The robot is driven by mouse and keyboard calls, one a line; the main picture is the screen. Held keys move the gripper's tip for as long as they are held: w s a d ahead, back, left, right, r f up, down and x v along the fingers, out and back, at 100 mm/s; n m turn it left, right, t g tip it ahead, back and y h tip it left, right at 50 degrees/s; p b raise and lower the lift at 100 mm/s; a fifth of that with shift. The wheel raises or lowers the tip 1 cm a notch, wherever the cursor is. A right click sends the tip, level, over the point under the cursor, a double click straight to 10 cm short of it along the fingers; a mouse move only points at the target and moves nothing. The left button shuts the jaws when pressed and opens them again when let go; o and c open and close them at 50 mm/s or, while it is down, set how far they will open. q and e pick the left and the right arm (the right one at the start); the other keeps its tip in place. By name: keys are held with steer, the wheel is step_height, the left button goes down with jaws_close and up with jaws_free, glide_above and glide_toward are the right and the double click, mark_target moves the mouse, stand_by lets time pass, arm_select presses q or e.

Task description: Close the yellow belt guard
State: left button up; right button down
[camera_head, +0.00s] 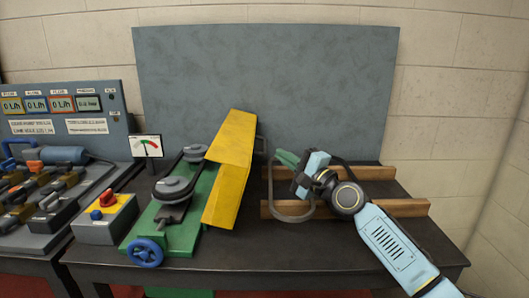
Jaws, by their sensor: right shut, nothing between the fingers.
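The yellow belt guard (231,165) stands tilted up and open along the right side of the green machine base (180,225). The pulleys (175,187) and dark belt to its left are uncovered. My right gripper (285,158) comes in from the right and is to the right of the guard, apart from it. Its greenish fingers are shut with nothing seen between them. A dark fitting shows at the guard's upper right edge, partly hard to make out. My left gripper is not in view.
A blue handwheel (145,252) is at the base's front. A switch box (104,218) and dial gauge (147,146) stand to the left. Wooden rails (400,208) lie behind and under my right arm. A grey panel (330,90) rises behind. The table front (300,255) is clear.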

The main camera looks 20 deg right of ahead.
mark_target(265, 149)
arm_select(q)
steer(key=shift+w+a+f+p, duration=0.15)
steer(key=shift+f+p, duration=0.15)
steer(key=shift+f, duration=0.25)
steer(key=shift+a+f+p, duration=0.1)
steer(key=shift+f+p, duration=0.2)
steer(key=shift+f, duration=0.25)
arm_select(e)
steer(key=shift+w+a+r, duration=0.25)
steer(key=shift+w+a, duration=0.25)
steer(key=shift+a, duration=0.25)
steer(key=shift+w+a+r, duration=0.25)
steer(key=shift+w+a, duration=0.2)
steer(key=shift+a, duration=0.35)
steer(key=shift+w+a+r, duration=0.25)
steer(key=shift+w+a, duration=0.25)
steer(key=shift+a, duration=0.25)
